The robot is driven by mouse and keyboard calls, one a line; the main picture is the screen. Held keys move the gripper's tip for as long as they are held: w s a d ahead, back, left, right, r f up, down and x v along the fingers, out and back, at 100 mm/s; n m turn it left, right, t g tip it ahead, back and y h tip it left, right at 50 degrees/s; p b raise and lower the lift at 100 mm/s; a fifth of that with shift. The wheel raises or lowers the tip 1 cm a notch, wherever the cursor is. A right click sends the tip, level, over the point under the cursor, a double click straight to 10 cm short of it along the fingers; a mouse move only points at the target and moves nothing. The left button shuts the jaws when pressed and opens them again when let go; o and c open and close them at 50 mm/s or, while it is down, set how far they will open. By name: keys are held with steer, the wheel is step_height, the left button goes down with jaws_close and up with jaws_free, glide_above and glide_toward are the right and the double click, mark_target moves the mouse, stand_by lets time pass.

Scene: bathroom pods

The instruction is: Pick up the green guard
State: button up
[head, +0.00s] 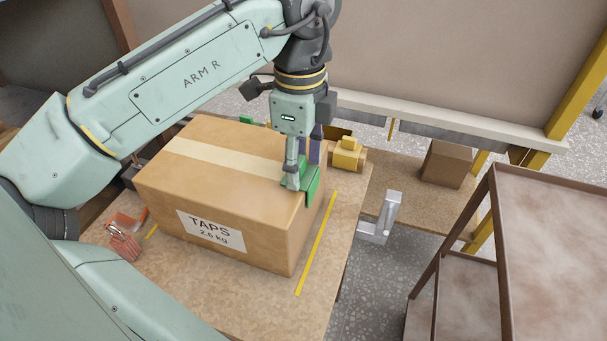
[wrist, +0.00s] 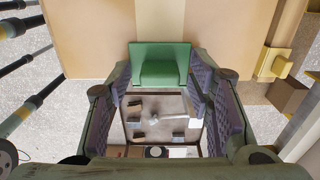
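One face lies on the box top and another hangs down the side. My gripper (head: 303,168) points down right at the guard. In the wrist view the guard (wrist: 160,62) lies between my two widely spread fingers (wrist: 160,78), with one fingertip close to each side of it. I see no clear grip, and whether a fingertip touches it is hard to tell. The arm partly hides the guard in the head view.
The box stands on a wooden worktop (head: 230,300) with a yellow strip (head: 316,245) along its right. A yellow fitting (head: 348,155) is behind the guard. A small brown box (head: 447,163) and a grey metal bracket (head: 388,220) are further right. A brown rack (head: 500,250) stands front right.

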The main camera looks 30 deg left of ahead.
steer(key=c, duration=1)
steer(key=shift+o, duration=0.2)
